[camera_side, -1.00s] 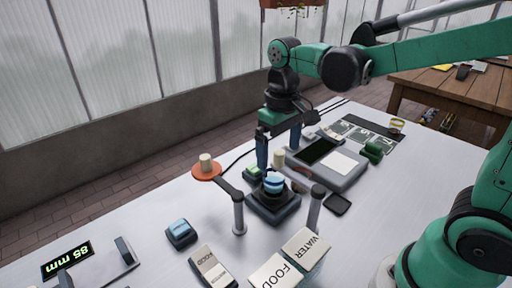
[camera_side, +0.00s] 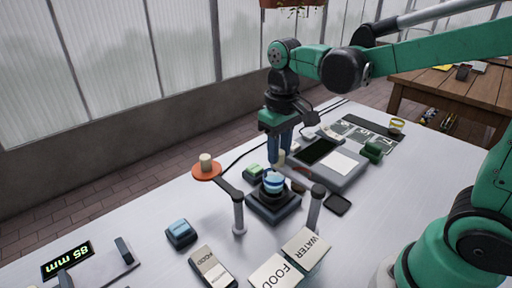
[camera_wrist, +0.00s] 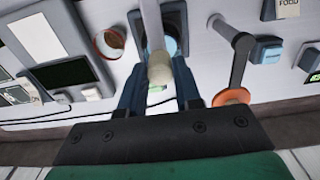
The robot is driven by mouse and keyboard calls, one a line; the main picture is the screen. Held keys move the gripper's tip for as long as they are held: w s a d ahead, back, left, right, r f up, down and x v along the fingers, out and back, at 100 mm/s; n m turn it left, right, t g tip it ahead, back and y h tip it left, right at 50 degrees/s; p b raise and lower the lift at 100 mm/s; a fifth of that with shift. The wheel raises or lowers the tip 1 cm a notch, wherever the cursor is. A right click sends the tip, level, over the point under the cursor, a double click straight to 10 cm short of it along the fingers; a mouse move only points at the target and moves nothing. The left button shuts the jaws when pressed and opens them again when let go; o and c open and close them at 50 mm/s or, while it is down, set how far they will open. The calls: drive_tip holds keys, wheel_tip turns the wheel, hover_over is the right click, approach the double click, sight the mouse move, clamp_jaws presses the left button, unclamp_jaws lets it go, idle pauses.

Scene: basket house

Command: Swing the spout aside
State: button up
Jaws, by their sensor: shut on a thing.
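My gripper (camera_side: 279,158) is shut on a cream knob (camera_side: 281,157). In the wrist view the cream knob (camera_wrist: 160,69) stands between my fingers (camera_wrist: 160,92), at the end of a pale bar (camera_wrist: 151,24) that I take to be the spout. The dark block with a blue-and-white striped top (camera_side: 273,183) stands just in front of my fingers in the side view. A grey post (camera_side: 314,211) stands to its right. Another post (camera_side: 239,216) at left carries a dark arm with an orange disc (camera_side: 206,171) and cream knob, apart from my gripper. My fingers partly hide the held knob.
A grey device with a dark screen (camera_side: 318,151) lies behind and right of the block. A small blue-topped box (camera_side: 181,233) and FOOD and WATER blocks (camera_side: 305,247) are in front. A readout (camera_side: 67,259) shows 85 mm.

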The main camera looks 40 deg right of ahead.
drive_tip(key=shift+s+d, duration=0.2)
drive_tip(key=shift+d, duration=0.75)
drive_tip(key=shift+s+d, duration=0.2)
drive_tip(key=shift+d, duration=0.75)
drive_tip(key=shift+s+d, duration=0.6)
drive_tip(key=shift+d, duration=0.2)
drive_tip(key=shift+s+d, duration=0.55)
drive_tip(key=shift+d, duration=0.2)
drive_tip(key=shift+s+d, duration=0.5)
drive_tip(key=shift+s, duration=0.35)
drive_tip(key=shift+s+d, duration=0.45)
drive_tip(key=shift+s, duration=0.35)
